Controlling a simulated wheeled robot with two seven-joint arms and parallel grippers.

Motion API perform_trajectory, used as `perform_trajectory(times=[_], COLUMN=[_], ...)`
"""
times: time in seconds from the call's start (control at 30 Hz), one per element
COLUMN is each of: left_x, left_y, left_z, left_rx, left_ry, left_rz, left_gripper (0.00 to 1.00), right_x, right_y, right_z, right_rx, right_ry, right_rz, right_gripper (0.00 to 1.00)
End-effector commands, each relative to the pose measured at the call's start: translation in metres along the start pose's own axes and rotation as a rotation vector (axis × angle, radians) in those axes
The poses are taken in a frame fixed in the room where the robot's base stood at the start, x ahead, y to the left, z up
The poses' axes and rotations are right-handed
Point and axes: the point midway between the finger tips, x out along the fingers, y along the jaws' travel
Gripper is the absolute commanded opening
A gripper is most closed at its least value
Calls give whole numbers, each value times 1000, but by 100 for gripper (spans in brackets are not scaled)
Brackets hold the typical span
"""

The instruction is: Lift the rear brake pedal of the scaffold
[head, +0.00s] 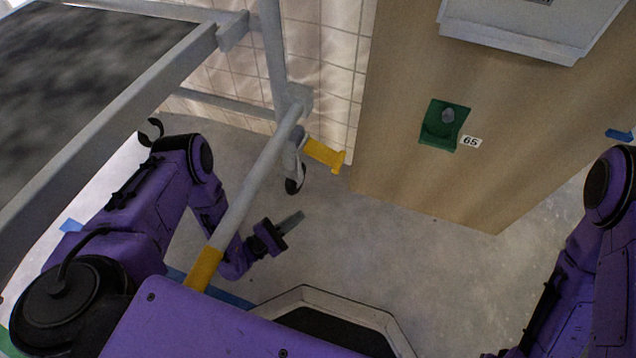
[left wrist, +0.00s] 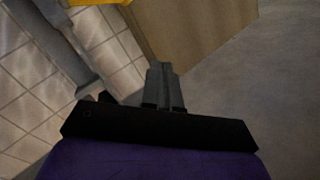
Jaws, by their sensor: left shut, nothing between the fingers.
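The scaffold (head: 255,172) is a grey tubular frame that comes in from the upper left of the head view. A yellow brake pedal (head: 324,154) sticks out to the right from its leg, just above a dark caster wheel (head: 295,180). The pedal's yellow edge (left wrist: 98,2) also shows at the top of the left wrist view. My left gripper (head: 292,219) is shut and empty, below the pedal in the head picture and apart from it. Its closed fingers (left wrist: 160,85) show in the left wrist view. My right arm is at the right edge; its gripper is out of view.
A wooden panel (head: 400,190) with a green fixture (head: 443,125) and a "65" label stands beyond, next to a tiled wall (head: 335,60). The grey floor (head: 390,250) between my arms is clear.

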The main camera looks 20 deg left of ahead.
Motion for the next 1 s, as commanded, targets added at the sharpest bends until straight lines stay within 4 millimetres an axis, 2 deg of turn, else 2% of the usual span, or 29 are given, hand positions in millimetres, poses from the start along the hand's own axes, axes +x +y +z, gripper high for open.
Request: perform_trajectory(times=[0.03, 0.2, 0.3, 0.67, 0.77, 1.0], left_x=[3, 3, 2, 6, 19, 67], left_y=[12, 52, 61, 62, 62, 65], left_z=[-10, -22, -24, -21, -17, -2], left_rx=[90, 385, 456, 461, 459, 459], left_ry=[-66, -245, -283, -290, -292, -292], left_rz=[45, 141, 158, 157, 158, 157], left_gripper=[0, 0, 0, 0, 0, 0], right_x=[4, 3, 0, 1, 5, 23], right_y=[-8, -28, -34, -34, -33, -27], right_z=[11, 42, 50, 50, 47, 33], right_rx=[-16, -69, -81, -81, -80, -77], right_ry=[-49, -197, -231, -229, -215, -137], right_rz=[-3, -20, -26, -25, -20, 6], right_gripper=[43, 43, 43, 43, 43, 43])
